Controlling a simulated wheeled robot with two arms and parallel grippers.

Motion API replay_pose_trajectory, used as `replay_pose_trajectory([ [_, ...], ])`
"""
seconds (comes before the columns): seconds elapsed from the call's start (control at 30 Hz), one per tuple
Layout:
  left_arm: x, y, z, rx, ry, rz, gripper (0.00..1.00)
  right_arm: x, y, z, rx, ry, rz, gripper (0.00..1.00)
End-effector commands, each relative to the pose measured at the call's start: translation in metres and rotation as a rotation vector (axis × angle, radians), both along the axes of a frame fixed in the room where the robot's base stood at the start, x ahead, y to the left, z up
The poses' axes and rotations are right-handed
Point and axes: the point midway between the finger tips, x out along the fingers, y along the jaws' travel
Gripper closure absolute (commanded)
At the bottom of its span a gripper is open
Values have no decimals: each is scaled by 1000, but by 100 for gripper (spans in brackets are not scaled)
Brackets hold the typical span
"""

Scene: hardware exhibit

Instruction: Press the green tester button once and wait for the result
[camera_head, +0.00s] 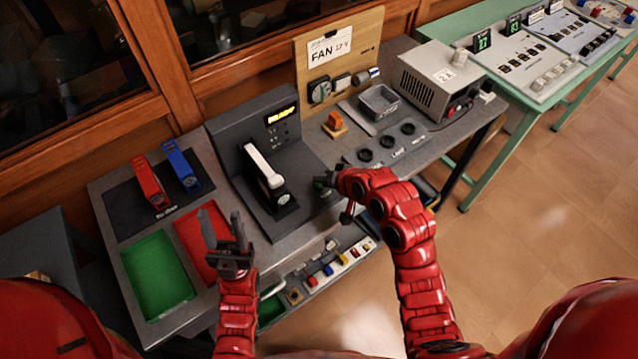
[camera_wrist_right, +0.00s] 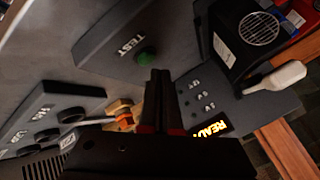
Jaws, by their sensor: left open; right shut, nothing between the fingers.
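The dark grey tester (camera_head: 252,130) stands mid-table, with a lit yellow display (camera_head: 281,115); in the right wrist view the display (camera_wrist_right: 210,129) appears to read READY. The green button (camera_wrist_right: 146,57) sits beside the word TEST on the tester's base. My right gripper (camera_wrist_right: 155,75) is shut and empty, its tips close to the button; I cannot tell whether they touch it. In the head view my right gripper (camera_head: 328,182) is at the base's right edge and mostly hides the button. My left gripper (camera_head: 220,228) is open and empty near the red tray.
A white-handled clamp (camera_head: 262,165) stands on the tester. To the left are a red tray (camera_head: 192,222), a green tray (camera_head: 155,275), and a red device (camera_head: 150,182) and a blue device (camera_head: 181,165) on a dark mat. A grey power box (camera_head: 436,80) stands at right.

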Motion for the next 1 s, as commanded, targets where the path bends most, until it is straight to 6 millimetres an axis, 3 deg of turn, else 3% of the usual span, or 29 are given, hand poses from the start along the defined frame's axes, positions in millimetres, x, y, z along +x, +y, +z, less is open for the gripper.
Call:
replay_pose_trajectory([
  [1.0,0,0,-8,0,0,0,50,0,0,-13,-1,0,-1,100],
])
